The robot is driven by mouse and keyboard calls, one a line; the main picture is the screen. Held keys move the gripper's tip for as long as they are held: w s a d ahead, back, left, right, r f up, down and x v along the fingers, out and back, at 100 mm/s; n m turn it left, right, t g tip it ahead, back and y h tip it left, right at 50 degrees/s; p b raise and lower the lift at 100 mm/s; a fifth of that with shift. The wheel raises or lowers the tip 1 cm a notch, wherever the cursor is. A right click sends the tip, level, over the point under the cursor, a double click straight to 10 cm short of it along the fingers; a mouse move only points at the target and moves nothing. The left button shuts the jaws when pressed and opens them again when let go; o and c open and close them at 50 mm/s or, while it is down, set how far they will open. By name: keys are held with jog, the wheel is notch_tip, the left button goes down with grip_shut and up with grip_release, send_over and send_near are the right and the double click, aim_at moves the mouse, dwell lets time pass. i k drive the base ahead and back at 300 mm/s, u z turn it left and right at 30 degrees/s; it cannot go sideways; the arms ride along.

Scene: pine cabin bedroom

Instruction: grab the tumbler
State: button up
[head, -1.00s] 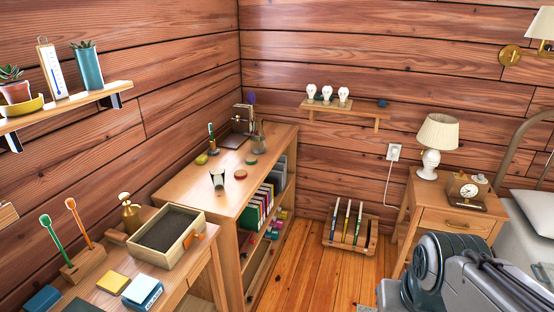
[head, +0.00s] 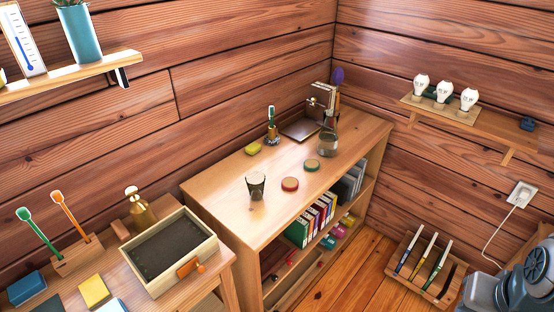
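The tumbler (head: 256,186) is a dark, see-through glass. It stands upright on the top of the wooden bookcase (head: 225,195), near its left end. A red round lid or tin lies just to its right. My gripper is out of the picture; only part of my grey arm shows at the lower right corner, well away from the tumbler.
Near the tumbler are a red disc (head: 290,184), a green-rimmed disc (head: 312,165), a yellow block (head: 253,149), a toothbrush in a holder (head: 271,128) and a glass jar (head: 327,145). A wooden tray (head: 207,247) on the desk stands left of the bookcase.

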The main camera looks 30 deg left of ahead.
aim_at(255, 180)
jog(key=u, duration=0.75)
jog(key=i, duration=0.85)
jog(key=u, duration=1.05)
jog(key=i, duration=0.25)
jog(key=u, duration=0.25)
